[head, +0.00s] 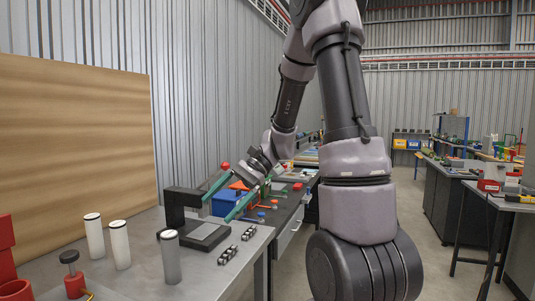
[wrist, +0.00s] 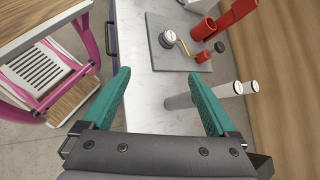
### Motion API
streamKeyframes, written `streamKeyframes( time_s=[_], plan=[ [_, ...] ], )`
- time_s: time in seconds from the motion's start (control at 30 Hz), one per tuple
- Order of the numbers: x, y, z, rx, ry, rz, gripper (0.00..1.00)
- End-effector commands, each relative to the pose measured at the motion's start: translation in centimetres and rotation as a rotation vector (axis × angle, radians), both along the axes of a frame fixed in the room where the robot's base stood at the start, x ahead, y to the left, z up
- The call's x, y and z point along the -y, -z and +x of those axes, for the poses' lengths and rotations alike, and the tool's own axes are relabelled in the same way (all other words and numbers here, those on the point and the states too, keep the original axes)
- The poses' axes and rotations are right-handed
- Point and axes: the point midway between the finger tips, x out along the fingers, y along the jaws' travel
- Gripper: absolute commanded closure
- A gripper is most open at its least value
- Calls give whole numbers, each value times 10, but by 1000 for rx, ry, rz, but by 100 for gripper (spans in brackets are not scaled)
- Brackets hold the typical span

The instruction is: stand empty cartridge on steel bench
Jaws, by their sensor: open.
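Three upright cylindrical cartridges stand on the grey steel bench (head: 135,285) in the head view. Two are white, at the left (head: 94,236) and middle (head: 120,246). The nearest is a greyer cartridge (head: 171,258) with a dark rim; I cannot tell for sure which is empty. My gripper (head: 216,209) has two teal fingers, spread apart with nothing between them, above and right of the grey cartridge. In the wrist view the fingers (wrist: 162,75) are open too, and a pale cartridge (wrist: 181,101) lies partly behind the right finger, with white ones (wrist: 231,89) beyond.
A black stand (head: 180,207) with a flat base is on the bench behind the grey cartridge. Two dark strips of small parts (head: 227,254) lie to its right. A red-bodied tool with a black knob (head: 74,280) is at front left. The wrist view shows a pink-framed cart (wrist: 50,75).

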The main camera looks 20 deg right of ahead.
Motion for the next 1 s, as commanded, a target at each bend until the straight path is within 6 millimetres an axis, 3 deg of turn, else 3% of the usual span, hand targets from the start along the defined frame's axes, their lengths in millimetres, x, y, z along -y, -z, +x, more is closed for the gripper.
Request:
streamKeyframes(
  time_s=[0.03, 0.2, 0.6, 0.8, 1.0],
  plan=[
    [3, -14, -11, 74, -31, -62, 7],
    [21, -46, -41, 301, -107, -274, 7],
    [71, -119, -90, 852, -143, -697, 7],
    [81, -137, -99, 977, -131, -780, 7],
    [83, -139, -100, 988, -128, -788, 7]
  ],
)
